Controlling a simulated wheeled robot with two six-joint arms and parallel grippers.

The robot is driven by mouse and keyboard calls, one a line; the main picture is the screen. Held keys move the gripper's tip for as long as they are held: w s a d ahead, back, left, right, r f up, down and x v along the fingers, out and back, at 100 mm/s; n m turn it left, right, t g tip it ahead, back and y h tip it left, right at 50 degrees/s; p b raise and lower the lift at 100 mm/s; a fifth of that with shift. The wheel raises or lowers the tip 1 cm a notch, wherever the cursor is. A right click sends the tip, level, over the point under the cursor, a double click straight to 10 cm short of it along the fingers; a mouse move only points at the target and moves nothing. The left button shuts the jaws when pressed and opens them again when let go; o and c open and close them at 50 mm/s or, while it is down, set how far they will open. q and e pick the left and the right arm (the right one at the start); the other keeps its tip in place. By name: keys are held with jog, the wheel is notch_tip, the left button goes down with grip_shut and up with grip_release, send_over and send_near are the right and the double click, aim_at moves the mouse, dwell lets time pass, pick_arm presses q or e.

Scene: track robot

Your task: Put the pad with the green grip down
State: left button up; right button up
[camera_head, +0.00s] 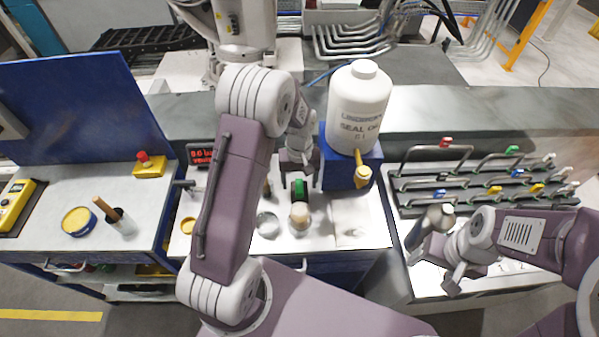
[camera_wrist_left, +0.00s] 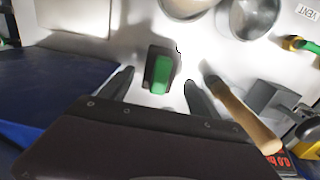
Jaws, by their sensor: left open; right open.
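The pad with the green grip (camera_head: 299,188) sits on the white bench top (camera_head: 345,215), just in front of the blue stand. In the left wrist view its green grip (camera_wrist_left: 161,75) and dark body show ahead of my left gripper (camera_wrist_left: 158,92), roughly between the two fingertips. The fingers are spread, with a visible gap on each side of the pad. In the head view my left gripper (camera_head: 295,172) is above and behind the pad, partly hidden by my arm. My right gripper (camera_head: 433,268) is open over the right-hand bench, with nothing seen between its fingers.
A white seal oil bottle (camera_head: 358,105) stands on the blue stand (camera_head: 338,170) beside the left gripper. A rack of coloured handles (camera_head: 480,180) is at right.

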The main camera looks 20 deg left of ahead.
aim_at(299, 185)
pick_arm(q)
notch_tip(299, 185, up, 9)
dwell(0.6)
